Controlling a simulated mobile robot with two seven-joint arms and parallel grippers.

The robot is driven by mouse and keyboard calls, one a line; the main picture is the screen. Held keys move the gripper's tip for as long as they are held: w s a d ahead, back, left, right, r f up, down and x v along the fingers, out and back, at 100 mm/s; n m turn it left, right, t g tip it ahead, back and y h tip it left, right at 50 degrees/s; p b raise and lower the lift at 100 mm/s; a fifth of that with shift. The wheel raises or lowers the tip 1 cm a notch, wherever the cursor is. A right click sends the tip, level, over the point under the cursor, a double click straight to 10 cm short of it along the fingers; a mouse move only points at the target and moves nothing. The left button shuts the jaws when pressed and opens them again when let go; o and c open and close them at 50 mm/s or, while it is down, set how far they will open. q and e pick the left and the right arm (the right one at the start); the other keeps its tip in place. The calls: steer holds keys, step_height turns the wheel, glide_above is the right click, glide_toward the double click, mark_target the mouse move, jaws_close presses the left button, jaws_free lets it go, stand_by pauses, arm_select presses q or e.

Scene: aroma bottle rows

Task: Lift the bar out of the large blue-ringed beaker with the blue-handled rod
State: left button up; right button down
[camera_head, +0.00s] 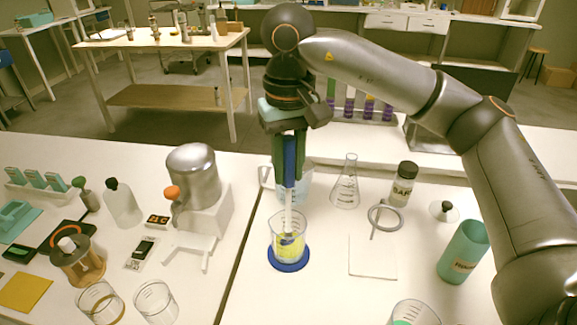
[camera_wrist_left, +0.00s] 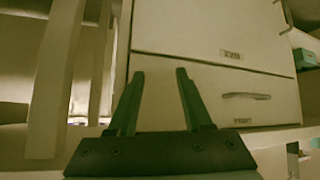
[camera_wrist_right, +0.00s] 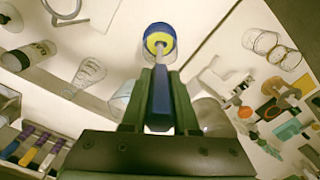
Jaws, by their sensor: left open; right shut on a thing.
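My right gripper (camera_head: 290,155) points down over the bench and is shut on the blue handle (camera_head: 290,160) of the rod. The handle also shows between the fingers in the right wrist view (camera_wrist_right: 160,105). The rod's pale shaft (camera_head: 288,212) reaches down into a beaker (camera_head: 275,228) with yellow liquid, which stands on a blue ring (camera_head: 288,262). The right wrist view looks down on this beaker (camera_wrist_right: 160,32). I cannot make out the bar in the liquid. My left gripper (camera_wrist_left: 160,72) is open and empty, facing a cabinet with labelled drawers.
A glass vessel (camera_head: 296,185) stands just behind the beaker. A conical flask (camera_head: 345,185), a ring stand (camera_head: 384,218) and a teal cup (camera_head: 463,250) are to the right.

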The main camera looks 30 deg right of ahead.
mark_target(288, 137)
steer(key=shift+r+p, duration=0.5)
steer(key=shift+r, duration=0.35)
steer(key=shift+r+p, duration=0.35)
steer(key=shift+r, duration=0.05)
steer(key=shift+r+p, duration=0.35)
steer(key=shift+r, duration=0.05)
steer(key=shift+r+p, duration=0.65)
steer(key=shift+r, duration=0.2)
steer(key=shift+r+p, duration=0.85)
steer(key=shift+r, duration=0.2)
steer(key=shift+r+p, duration=0.55)
steer(key=shift+r, duration=0.05)
steer(key=shift+r+p, duration=0.35)
steer(key=shift+r, duration=0.1)
arm_select(q)
steer(key=s+a+r+p, duration=0.1)
steer(key=a+r, duration=0.2)
steer(key=r, duration=0.3)
steer(key=shift+s+a+n+y+p, duration=0.2)
steer(key=shift+s+n+y+p, duration=0.1)
steer(key=shift+n+y+p, duration=0.1)
arm_select(e)
steer(key=shift+r, duration=1)
